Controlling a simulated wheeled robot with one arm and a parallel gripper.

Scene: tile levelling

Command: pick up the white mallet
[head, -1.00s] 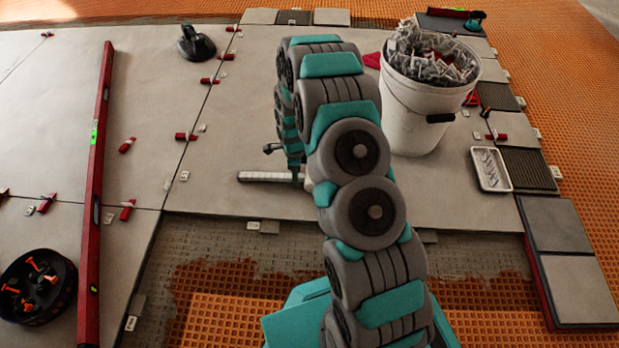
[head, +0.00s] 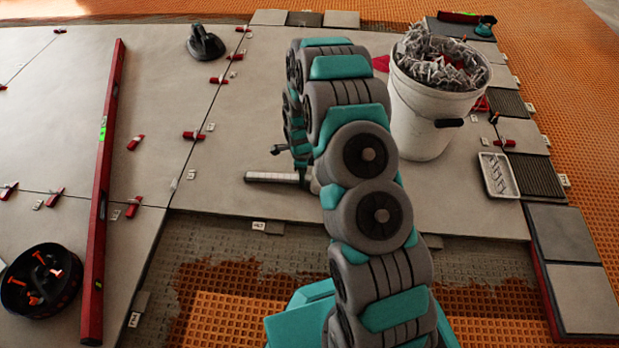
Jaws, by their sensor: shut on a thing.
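The white mallet (head: 272,177) lies on the grey tiles near the front edge of the tiled area. Its pale, banded handle points left, and its other end is mostly hidden behind my arm. My gripper (head: 302,180) is down at the mallet, just right of the visible handle, and is shut on it. The fingertips are largely hidden by my own arm, so the exact grip cannot be seen. The mallet appears to be at floor level.
A white bucket (head: 420,125) full of clips stands right of my arm. A red level (head: 103,190) lies at left, beside a black round tray (head: 42,280). A black suction cup (head: 205,43) sits at the back. Several red wedges dot the tiles. Bare tile lies left of the mallet.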

